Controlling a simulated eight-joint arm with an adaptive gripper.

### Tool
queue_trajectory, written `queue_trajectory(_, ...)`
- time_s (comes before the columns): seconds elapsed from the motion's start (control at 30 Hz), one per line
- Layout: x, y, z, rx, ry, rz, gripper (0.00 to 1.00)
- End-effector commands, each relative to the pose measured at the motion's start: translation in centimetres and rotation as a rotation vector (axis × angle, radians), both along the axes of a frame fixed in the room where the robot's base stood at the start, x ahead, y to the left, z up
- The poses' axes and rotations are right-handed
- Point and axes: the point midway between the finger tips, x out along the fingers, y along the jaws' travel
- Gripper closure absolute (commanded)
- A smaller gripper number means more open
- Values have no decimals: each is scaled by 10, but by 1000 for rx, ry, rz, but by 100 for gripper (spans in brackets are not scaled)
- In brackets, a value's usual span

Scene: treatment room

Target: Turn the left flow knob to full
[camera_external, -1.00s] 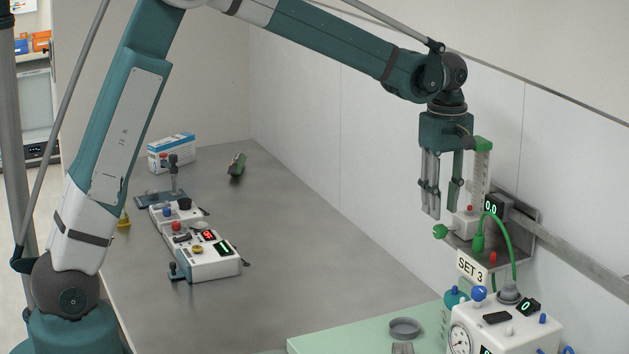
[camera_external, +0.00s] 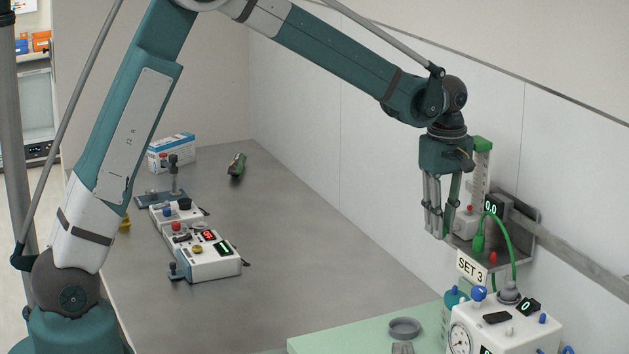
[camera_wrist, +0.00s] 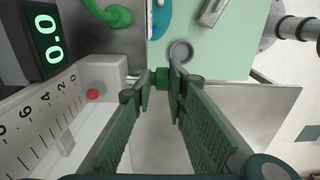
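The green flow knob (camera_wrist: 162,79) shows in the wrist view, at the side of a white flowmeter block (camera_wrist: 102,82) with a red button. My gripper (camera_wrist: 161,76) points down with its fingertips on either side of the knob. The fingers stand apart, and I cannot make out firm contact. In the external view my gripper (camera_external: 440,234) hides the knob.
A green hose (camera_external: 511,255) loops beside the flowmeter, in front of the wall rail (camera_external: 590,272). A SET 3 sign (camera_external: 471,268) and a white gauge machine (camera_external: 500,326) stand below. A grey ring dish (camera_external: 404,327) lies on the green mat (camera_external: 335,342). The left bench is clear of my gripper.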

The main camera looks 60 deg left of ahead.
Motion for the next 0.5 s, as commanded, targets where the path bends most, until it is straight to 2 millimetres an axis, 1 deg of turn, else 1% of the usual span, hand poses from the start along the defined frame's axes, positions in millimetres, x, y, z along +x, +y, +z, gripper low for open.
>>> queue_trajectory(0.33,-4,1,-1,-10,6,1,97)
queue_trajectory(0.5,-5,2,-2,-47,8,3,97)
